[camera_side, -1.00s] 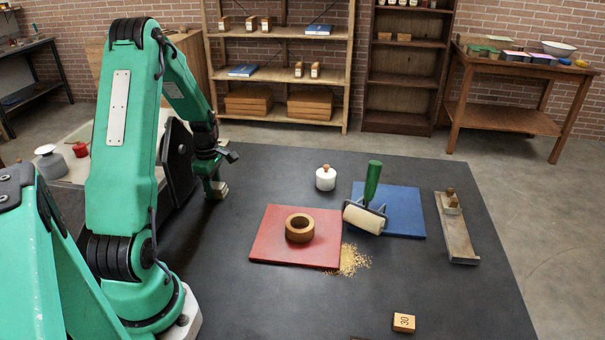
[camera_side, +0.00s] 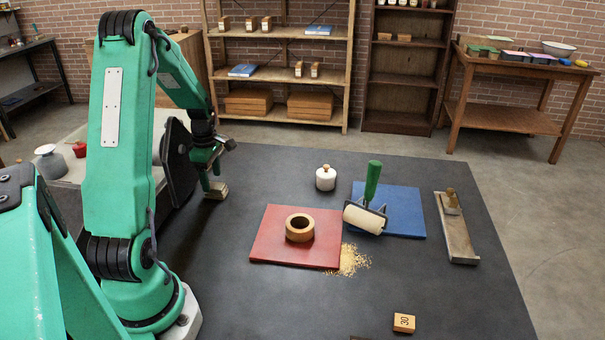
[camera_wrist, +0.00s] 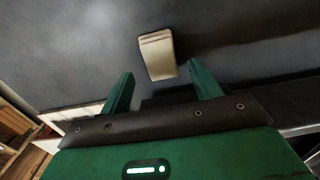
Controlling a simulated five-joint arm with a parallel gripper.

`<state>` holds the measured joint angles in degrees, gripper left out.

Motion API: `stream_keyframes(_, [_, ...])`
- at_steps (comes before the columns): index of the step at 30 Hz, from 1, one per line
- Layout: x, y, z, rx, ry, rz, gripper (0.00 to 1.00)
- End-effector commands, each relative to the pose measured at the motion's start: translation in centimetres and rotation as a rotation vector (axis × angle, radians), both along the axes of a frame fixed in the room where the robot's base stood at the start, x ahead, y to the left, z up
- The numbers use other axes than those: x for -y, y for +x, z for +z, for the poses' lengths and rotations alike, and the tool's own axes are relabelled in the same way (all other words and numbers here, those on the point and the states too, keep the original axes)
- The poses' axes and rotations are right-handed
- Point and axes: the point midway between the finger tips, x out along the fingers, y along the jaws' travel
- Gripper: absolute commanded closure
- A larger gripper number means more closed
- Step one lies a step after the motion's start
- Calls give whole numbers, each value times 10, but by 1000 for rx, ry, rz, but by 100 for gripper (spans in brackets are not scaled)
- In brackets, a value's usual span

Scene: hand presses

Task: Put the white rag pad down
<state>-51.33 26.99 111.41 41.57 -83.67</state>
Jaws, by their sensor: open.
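The white rag pad (camera_wrist: 157,55) is a small pale folded block. In the wrist view it lies on the dark table top just beyond my fingertips. In the side view the pad (camera_side: 216,191) is at the left part of the table, right below my gripper (camera_side: 209,178). In the wrist view my gripper (camera_wrist: 160,73) is open, with one green finger on each side and a clear gap between them. The pad's near end is at the level of the fingertips, and I see no finger pressing on it.
A red board (camera_side: 270,245) bears a brown ring (camera_side: 299,228). A white lidded pot (camera_side: 326,180), a grey tray (camera_side: 457,235) and a numbered wooden block (camera_side: 404,323) stand apart. Yellow grains (camera_side: 350,262) lie scattered.

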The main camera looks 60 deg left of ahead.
Motion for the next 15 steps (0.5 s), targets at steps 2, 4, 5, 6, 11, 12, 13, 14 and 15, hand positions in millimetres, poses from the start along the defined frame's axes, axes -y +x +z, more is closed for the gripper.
stream_keyframes(2, [0,0,14,3,4,0,37])
stream_keyframes(4, [-1,0,26,3,4,0,37])
stream_keyframes(5, [-1,0,32,3,3,0,37])
stream_keyframes(6, [-1,0,38,3,4,0,37])
stream_keyframes(11, [0,0,62,3,3,0,37])
stream_keyframes(12, [0,0,67,1,1,0,37])
stream_keyframes(13, [0,0,70,2,2,0,37])
stream_keyframes(14, [0,0,73,2,2,0,37])
stream_keyframes(15, [0,0,76,1,1,0,37])
